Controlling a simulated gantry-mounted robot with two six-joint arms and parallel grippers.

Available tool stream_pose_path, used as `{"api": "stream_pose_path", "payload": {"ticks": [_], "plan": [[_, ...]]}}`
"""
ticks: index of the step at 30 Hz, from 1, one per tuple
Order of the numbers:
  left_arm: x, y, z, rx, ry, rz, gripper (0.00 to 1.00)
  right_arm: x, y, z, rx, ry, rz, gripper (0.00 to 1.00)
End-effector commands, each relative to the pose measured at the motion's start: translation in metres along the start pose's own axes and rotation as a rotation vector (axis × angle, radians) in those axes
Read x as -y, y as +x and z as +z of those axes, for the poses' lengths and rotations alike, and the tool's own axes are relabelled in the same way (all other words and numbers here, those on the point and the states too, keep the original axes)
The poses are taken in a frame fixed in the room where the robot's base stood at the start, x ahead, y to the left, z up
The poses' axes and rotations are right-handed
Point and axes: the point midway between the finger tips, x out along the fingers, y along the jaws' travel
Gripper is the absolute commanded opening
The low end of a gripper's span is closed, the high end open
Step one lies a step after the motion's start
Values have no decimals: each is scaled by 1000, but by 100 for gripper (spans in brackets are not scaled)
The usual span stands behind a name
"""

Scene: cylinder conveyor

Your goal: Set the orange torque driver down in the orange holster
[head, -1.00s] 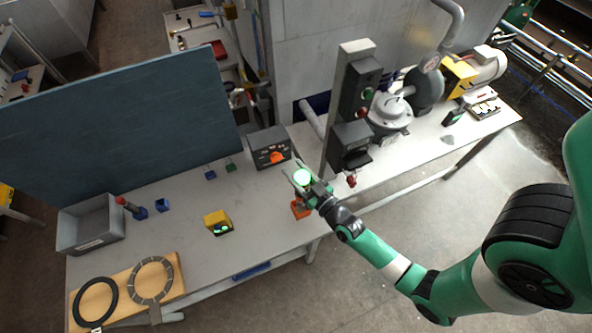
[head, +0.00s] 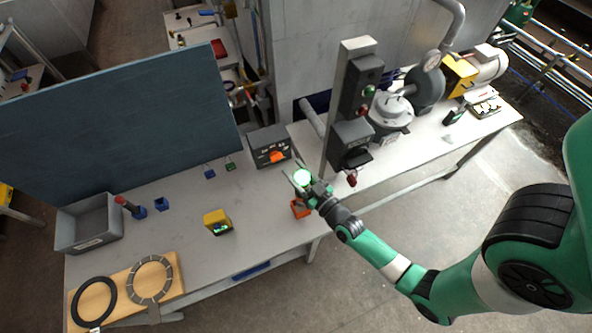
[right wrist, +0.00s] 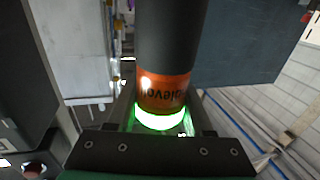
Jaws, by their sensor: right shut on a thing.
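The torque driver is a dark cylinder with an orange band (right wrist: 165,93) and a glowing green ring (right wrist: 160,117) in the right wrist view. In the head view its glowing top (head: 302,177) shows between the fingers of my right gripper (head: 299,183), which is shut on it. The orange holster (head: 299,210) is on the front edge of the table, just below the driver in the picture. The gripper and driver partly hide it. I cannot tell whether the driver's lower end is inside the holster or above it. My left gripper is not in view.
A dark upright post (head: 352,100) rises to the right of the gripper. A yellow block (head: 217,221) sits to the left. The table between has free room.

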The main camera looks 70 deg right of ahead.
Motion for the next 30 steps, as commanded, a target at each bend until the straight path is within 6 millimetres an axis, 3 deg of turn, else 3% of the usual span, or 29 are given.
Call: {"api": "stream_pose_path", "payload": {"ticks": [24, 30], "plan": [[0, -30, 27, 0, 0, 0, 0, 0, 1, 41, -5, 0, 0, 0], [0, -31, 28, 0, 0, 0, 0, 0, 1, 43, -6, 0, 0, 0]]}}
